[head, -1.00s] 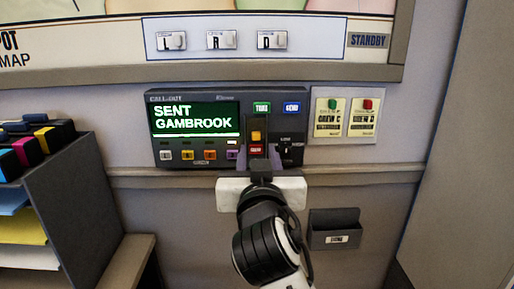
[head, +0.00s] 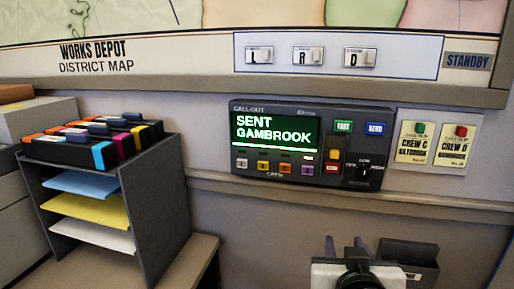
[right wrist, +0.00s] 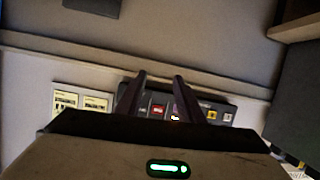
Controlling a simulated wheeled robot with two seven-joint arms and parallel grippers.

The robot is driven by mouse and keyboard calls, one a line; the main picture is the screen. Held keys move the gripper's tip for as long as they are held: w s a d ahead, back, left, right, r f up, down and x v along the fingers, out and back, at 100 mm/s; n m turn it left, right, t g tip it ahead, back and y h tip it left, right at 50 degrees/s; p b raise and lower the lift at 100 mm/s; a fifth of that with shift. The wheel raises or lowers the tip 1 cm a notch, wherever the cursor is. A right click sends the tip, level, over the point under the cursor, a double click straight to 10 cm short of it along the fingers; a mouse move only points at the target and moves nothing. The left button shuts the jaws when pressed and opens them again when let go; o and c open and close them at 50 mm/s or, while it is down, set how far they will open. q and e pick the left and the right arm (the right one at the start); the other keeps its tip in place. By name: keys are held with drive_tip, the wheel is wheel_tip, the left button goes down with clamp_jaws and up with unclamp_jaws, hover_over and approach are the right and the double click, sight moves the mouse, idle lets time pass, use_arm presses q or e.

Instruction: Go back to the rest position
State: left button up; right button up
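My right gripper (head: 345,244) is at the bottom of the head view, below the call-out panel and clear of it. Its two fingers stand apart with nothing between them. The right wrist view also shows the two fingers (right wrist: 160,77) apart, with the panel beyond them. The call-out panel (head: 240,170) is on the wall, and its green screen (head: 275,148) reads "SENT GAMBROOK". My left gripper is not in view.
A dark holder (head: 408,254) on the wall is close beside my right gripper. A paper rack (head: 165,205) with coloured boxes on top stands on the left. A ledge runs under the panel.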

drive_tip(key=s+d+f+n+g+y, duration=0.1)
drive_tip(key=s+f+g, duration=0.2)
drive_tip(key=s+f, duration=0.4)
drive_tip(key=s+d+f+n+g+y, duration=0.15)
drive_tip(key=s+f, duration=0.35)
drive_tip(key=f, duration=0.5)
drive_tip(key=s+f+n+g+y, duration=0.15)
drive_tip(key=s+f+g, duration=0.6)
drive_tip(key=s, duration=0.75)
drive_tip(key=w+a+f+t+y, duration=0.1)
drive_tip(key=w+a+f+t, duration=0.1)
drive_tip(key=f, duration=0.3)
drive_tip(key=w+a+f+t+y, duration=0.1)
drive_tip(key=w+a+f+t, duration=0.1)
drive_tip(key=f, duration=0.4)
drive_tip(key=a+t, duration=0.1)
drive_tip(key=t, duration=0.1)
drive_tip(key=shift+w+f+t, duration=0.25)
drive_tip(key=shift+t, duration=0.15)
drive_tip(key=shift+a, duration=0.1)
